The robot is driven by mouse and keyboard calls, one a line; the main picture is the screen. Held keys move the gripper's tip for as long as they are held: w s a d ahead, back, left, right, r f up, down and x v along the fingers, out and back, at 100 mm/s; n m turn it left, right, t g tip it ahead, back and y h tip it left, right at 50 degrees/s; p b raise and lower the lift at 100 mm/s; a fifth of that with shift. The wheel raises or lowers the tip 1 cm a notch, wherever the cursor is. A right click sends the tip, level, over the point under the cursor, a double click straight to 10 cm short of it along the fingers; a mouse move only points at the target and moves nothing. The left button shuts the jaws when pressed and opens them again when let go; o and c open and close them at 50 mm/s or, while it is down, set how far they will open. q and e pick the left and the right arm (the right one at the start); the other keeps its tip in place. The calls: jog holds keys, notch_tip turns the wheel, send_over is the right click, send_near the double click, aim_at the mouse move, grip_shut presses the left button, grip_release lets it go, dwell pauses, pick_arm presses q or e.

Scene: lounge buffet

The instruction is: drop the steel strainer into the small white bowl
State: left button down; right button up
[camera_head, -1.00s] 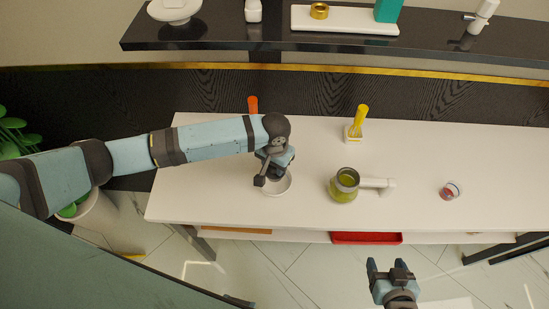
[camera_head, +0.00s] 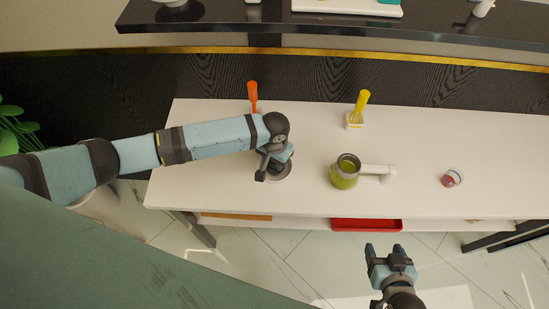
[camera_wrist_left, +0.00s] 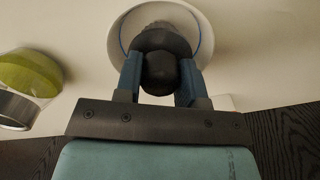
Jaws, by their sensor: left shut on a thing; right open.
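My left gripper (camera_head: 272,165) is over the small white bowl (camera_head: 288,174) on the white table, hiding most of it. In the left wrist view, the left gripper (camera_wrist_left: 160,75) is shut on a dark rounded piece, which looks like the handle of the steel strainer (camera_wrist_left: 160,70). The white bowl's round rim (camera_wrist_left: 115,40) is right beyond it. The strainer's steel part is mostly hidden, so I cannot tell whether it touches the bowl. My right gripper (camera_head: 383,250) is open and empty, in front of the table's front edge.
A dark shelf (camera_head: 220,18) runs behind.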

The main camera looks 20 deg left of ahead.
pick_arm(q)
jog(key=shift+f, duration=0.5)
jog(key=c, duration=0.6)
grip_release()
jog(key=shift+c, duration=0.2)
notch_tip(320, 180, up, 14)
jog(key=b, duration=0.1)
jog(key=shift+f, duration=0.15)
jog(key=s+d+f+t+h, duration=0.5)
jog(key=s+d+f+h, duration=0.1)
jog(key=f, duration=0.2)
jog(key=s+a+f+t+y, duration=0.2)
jog(key=s+a+f+t, duration=0.2)
jog(key=s+a, duration=0.7)
jog(key=shift+s+a+t+y, duration=0.25)
jog(key=shift+t+y, duration=0.15)
jog(key=shift+t, duration=0.6)
